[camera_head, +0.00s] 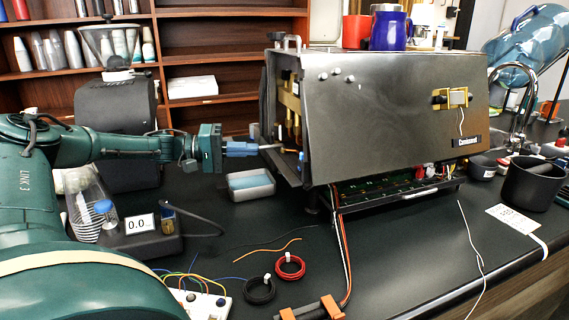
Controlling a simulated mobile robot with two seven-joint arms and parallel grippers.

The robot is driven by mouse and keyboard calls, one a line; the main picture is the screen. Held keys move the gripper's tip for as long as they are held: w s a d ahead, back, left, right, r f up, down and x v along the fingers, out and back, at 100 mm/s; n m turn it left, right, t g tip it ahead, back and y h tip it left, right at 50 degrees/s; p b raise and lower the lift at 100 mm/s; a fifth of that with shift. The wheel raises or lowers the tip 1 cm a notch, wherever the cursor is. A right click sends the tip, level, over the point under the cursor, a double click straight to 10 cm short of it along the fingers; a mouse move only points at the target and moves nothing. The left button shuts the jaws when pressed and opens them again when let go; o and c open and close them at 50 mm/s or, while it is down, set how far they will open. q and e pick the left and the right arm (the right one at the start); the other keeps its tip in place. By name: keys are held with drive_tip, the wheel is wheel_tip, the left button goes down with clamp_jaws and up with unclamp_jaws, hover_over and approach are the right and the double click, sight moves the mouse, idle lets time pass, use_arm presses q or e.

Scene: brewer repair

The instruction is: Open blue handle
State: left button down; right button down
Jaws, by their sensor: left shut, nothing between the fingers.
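The brewer (390,110), a dark metal box, stands on the black counter with its left side open. Brass pipes (289,100) show inside that opening. My left gripper (256,149) comes in from the left and points right. Its slim blue fingers are shut, with their tips at the open left side by a small metal rod (271,147). I cannot make out a separate blue handle; it may be hidden by the fingers or inside the brewer. Whether the tips touch anything is unclear. My right gripper is not in view.
A pale tray (250,190) sits below the left gripper. A scale (150,232) and jars stand at left. Red (290,268) and black (260,289) wire coils lie in front. A black pot (532,184) stands at right. Mugs (388,30) stand on the brewer.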

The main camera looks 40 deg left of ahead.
sight(287, 174)
use_arm(q)
drive_tip(key=b+x, duration=0.2)
drive_tip(key=x, duration=0.5)
drive_tip(key=shift+w+d+f, duration=0.2)
drive_tip(key=shift+w, duration=0.05)
drive_tip(key=shift+s+d+p, duration=0.25)
drive_tip(key=shift+d+p, duration=0.05)
drive_tip(key=shift+d, duration=0.25)
drive_tip(key=shift+s+d+p, duration=0.25)
drive_tip(key=shift+s+d, duration=0.05)
drive_tip(key=shift+d, duration=0.25)
drive_tip(key=shift+s+d+f, duration=0.2)
drive_tip(key=shift+d, duration=0.3)
drive_tip(key=shift+s+d+f, duration=0.1)
drive_tip(key=shift+f, duration=0.05)
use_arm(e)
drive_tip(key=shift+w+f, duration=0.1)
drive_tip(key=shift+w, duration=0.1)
use_arm(q)
drive_tip(key=shift+s+d+f+n, duration=0.1)
drive_tip(key=shift+d+f+n, duration=0.1)
drive_tip(key=shift+d+n, duration=0.1)
drive_tip(key=shift+s+d+f+n, duration=0.15)
drive_tip(key=shift+d+f+n, duration=0.05)
drive_tip(key=shift+f+n, duration=0.15)
drive_tip(key=shift+d, duration=0.1)
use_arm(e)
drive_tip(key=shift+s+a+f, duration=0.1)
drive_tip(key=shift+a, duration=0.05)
